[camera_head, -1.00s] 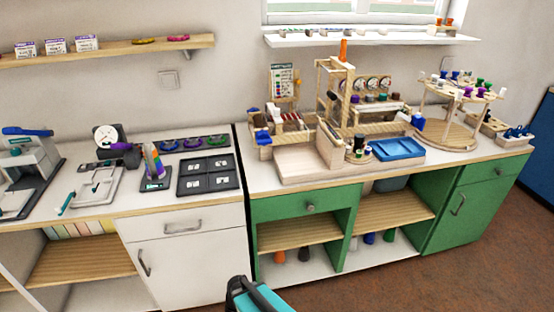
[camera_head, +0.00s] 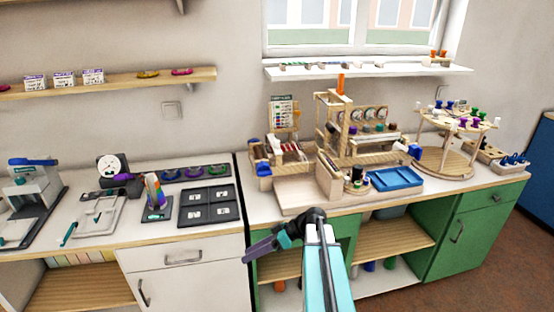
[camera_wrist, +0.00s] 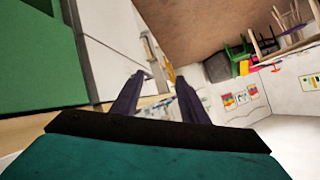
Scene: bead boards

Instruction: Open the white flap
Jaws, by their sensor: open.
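The white flap (camera_head: 200,291) is the lower white cabinet door under the left counter, beneath a white drawer front (camera_head: 215,254). It looks closed, and its bottom is cut off by the picture edge. The door's grey handle (camera_head: 141,292) is near its left edge. My gripper (camera_head: 250,254) has purple fingers, points left and is in front of the seam between the white and green cabinets, apart from the handle. In the wrist view my gripper (camera_wrist: 160,84) is open with nothing between the fingers. A white panel (camera_wrist: 105,45) shows beyond the left finger; I cannot tell which.
Green cabinets (camera_head: 470,219) with open wooden shelves (camera_head: 395,240) stand at the right. The counter (camera_head: 285,178) above holds wooden racks and a blue tray (camera_head: 396,180). An open wooden shelf (camera_head: 85,288) is left of the door. Brown floor (camera_head: 450,285) is visible at the right.

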